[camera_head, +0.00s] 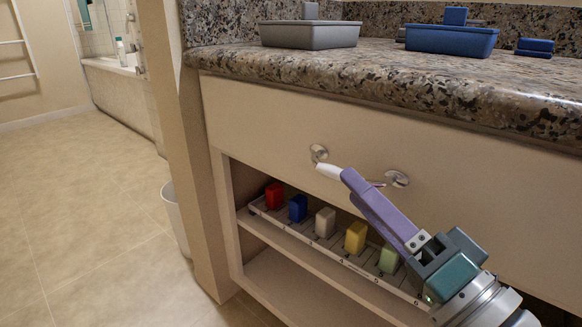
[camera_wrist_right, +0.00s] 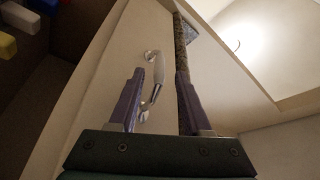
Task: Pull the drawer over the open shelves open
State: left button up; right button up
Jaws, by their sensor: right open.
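The drawer front (camera_head: 260,120) is a wide beige panel under the granite counter and over the open shelves (camera_head: 285,285). It looks shut. Its handle (camera_head: 328,171) has a white grip and chrome mounts; my right gripper's finger hides part of it in the head view. My right gripper (camera_head: 350,178) reaches in from the lower right, at the handle. In the right wrist view the handle (camera_wrist_right: 159,68) shows between the two parted fingertips of the right gripper (camera_wrist_right: 160,74). The jaws are open, and I cannot tell whether a finger touches it. My left gripper is out of view.
The granite counter edge (camera_head: 380,95) overhangs the drawer. A grey tub (camera_head: 310,36) and a blue tub (camera_head: 450,40) stand on top. On the upper shelf, a numbered tray (camera_head: 318,246) holds several coloured blocks. A white bin (camera_head: 173,215) stands left; the floor there is clear.

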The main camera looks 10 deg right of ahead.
jog(key=b+x, duration=0.1)
jog(key=x, duration=0.3)
jog(key=shift+w+a, duration=0.1)
jog(key=shift+w, duration=0.3)
jog(key=shift+c, duration=0.3)
grip_shut()
dwell(0.8)
